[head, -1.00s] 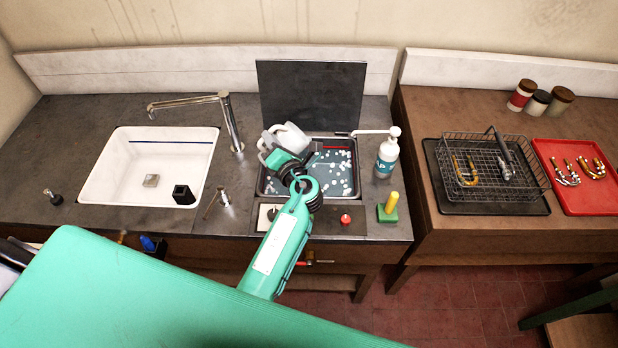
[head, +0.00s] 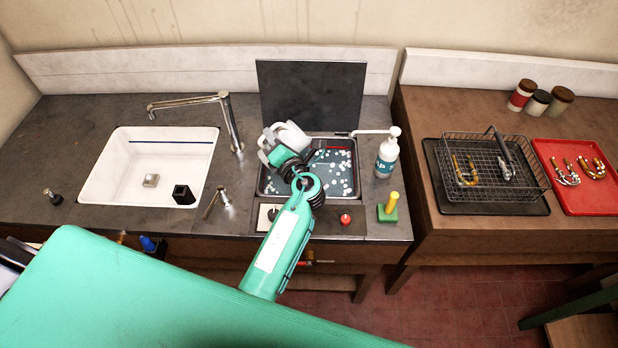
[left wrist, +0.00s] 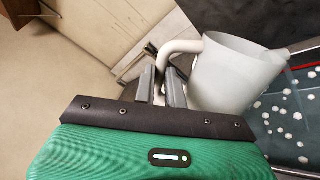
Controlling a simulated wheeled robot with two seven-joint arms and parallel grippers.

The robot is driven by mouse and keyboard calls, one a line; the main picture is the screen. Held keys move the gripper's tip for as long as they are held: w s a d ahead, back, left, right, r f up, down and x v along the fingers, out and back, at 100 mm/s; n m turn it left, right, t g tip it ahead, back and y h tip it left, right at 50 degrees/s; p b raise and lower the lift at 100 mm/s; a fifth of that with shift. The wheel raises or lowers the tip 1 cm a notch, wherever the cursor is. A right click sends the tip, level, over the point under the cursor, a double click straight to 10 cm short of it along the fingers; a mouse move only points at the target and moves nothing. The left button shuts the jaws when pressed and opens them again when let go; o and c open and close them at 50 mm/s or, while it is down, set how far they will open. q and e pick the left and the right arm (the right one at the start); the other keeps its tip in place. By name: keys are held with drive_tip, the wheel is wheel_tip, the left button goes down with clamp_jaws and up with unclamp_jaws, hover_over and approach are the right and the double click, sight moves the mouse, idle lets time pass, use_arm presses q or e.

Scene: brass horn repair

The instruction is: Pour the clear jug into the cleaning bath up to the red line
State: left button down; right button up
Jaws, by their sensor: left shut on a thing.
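My left gripper (head: 279,150) is shut on the handle of the clear jug (head: 293,138), over the left part of the cleaning bath. In the left wrist view the fingers (left wrist: 161,88) close around the handle of the whitish, translucent jug (left wrist: 228,75). The jug looks tilted over the bath. The cleaning bath (head: 354,192) is a metal basin of dark liquid with pale bubbles; its liquid also shows in the left wrist view (left wrist: 295,125). A short stretch of red line (left wrist: 310,66) shows on its wall there. I cannot make out a stream from the jug.
A soap pump bottle (head: 387,155) stands right of the bath, with a green block with a yellow peg (head: 388,208) in front. A dark raised panel (head: 311,95) stands behind the bath. A white sink (head: 112,188) is at left; a wire basket (head: 485,190) and red tray (head: 600,207) are at right.

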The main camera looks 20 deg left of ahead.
use_arm(q)
drive_tip(key=shift+w+r, duration=0.1)
drive_tip(key=shift+r, duration=0.1)
drive_tip(key=shift+w+d+r+m, duration=0.2)
drive_tip(key=shift+r+m, duration=0.1)
drive_tip(key=shift+m, duration=0.1)
drive_tip(key=shift+d+r, duration=0.1)
drive_tip(key=shift+r, duration=0.05)
idle(0.6)
drive_tip(key=shift+w+d+r+m, duration=0.15)
drive_tip(key=shift+w+r+m, duration=0.1)
drive_tip(key=shift+m, duration=0.15)
idle(0.4)
drive_tip(key=shift+w+d+r, duration=0.15)
drive_tip(key=shift+w+r, duration=0.05)
drive_tip(key=shift+r, duration=0.2)
drive_tip(key=shift+m, duration=0.3)
drive_tip(key=shift+f, duration=0.1)
drive_tip(key=shift+d, duration=0.1)
